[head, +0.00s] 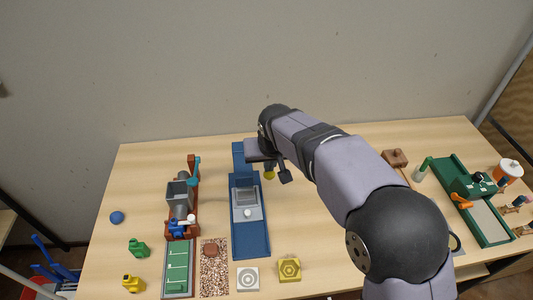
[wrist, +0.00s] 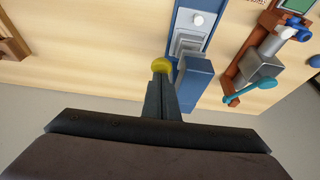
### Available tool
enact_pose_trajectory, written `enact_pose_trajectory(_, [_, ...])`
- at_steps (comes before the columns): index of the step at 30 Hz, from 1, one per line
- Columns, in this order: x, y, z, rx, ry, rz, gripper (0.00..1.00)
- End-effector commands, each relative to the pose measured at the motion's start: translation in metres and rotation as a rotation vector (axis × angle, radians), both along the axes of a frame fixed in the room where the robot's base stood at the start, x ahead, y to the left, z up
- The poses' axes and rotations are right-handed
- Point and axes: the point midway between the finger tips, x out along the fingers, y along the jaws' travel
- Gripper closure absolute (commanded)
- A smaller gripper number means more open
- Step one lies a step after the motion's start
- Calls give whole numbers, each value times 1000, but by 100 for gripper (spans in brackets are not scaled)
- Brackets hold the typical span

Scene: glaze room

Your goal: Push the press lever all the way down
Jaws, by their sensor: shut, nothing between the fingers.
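The blue press (head: 262,240) stands left of centre in the head view, with a grey block (head: 240,192) and a white knob (head: 248,213) on it. A yellow ball (head: 269,177), apparently the lever's end knob, shows to the right of the press; its lever bar is mostly hidden. My gripper (head: 285,176) is shut and empty beside the press's far end. In the wrist view, the shut fingertips (wrist: 161,74) overlap the yellow ball (wrist: 161,64), next to the press's blue post (wrist: 195,78). I cannot tell whether they touch the ball.
A red-brown device with a teal handle (head: 192,168) stands close left of the press. A grey-white tile (head: 248,278) and a yellow block (head: 289,269) lie in front. A green device (head: 490,228) stands far right.

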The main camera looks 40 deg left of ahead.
Motion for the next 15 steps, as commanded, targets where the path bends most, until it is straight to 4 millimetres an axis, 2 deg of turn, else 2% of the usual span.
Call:
enact_pose_trajectory(1, [0, 0, 7, -1, 1, 0, 100])
enact_pose_trajectory(7, [0, 0, 23, -1, 1, 0, 100])
enact_pose_trajectory(15, [0, 0, 30, -1, 1, 0, 100])
